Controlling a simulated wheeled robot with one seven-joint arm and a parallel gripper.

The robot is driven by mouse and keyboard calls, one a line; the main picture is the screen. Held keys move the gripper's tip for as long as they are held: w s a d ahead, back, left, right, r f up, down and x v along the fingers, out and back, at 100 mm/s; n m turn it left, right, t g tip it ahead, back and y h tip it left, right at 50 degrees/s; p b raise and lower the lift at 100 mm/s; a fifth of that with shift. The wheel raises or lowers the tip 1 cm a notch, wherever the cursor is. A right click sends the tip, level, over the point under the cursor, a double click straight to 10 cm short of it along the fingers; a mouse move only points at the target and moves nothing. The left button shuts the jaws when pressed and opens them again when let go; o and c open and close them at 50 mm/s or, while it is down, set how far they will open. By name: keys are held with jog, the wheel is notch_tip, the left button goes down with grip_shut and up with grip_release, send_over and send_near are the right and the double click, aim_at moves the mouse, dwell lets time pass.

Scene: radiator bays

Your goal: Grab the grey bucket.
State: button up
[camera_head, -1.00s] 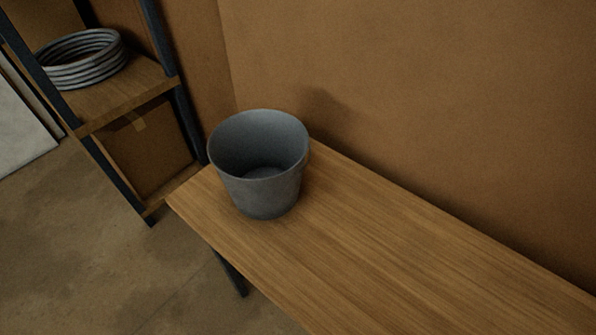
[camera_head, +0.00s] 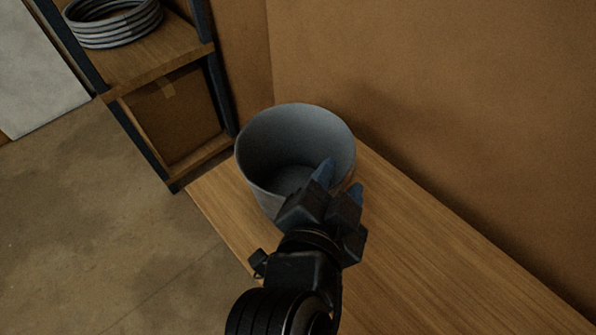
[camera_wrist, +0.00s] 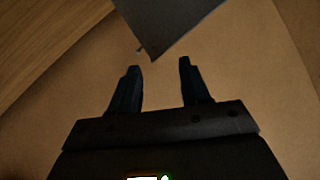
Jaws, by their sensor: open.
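The grey bucket (camera_head: 268,150) stands upright on the wooden bench, its open top facing up. My gripper (camera_head: 340,178) is at the bucket's near right side and hides part of its rim and wall. One blue fingertip shows against the bucket's inside and the other near its right edge. I cannot tell whether the fingers straddle the rim or touch it. In the wrist view my gripper (camera_wrist: 159,66) is open with nothing between the fingers. A dark grey shape, perhaps part of the bucket, lies just beyond the fingertips there.
The wooden bench (camera_head: 430,255) runs to the lower right along a brown wall (camera_head: 450,90). A shelf rack (camera_head: 165,50) with a grey coil (camera_head: 112,25) stands at the upper left. Concrete floor (camera_head: 90,220) is clear on the left.

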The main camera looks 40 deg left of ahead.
aim_at(352, 159)
jog(key=x, duration=0.2)
jog(key=p+x, duration=0.1)
jog(key=x, duration=0.3)
jog(key=shift+w+d+f+p, duration=0.1)
jog(key=shift+w+d+p, duration=0.1)
jog(key=shift+w+p, duration=0.15)
jog(key=shift+c, duration=0.3)
grip_shut()
dwell(0.8)
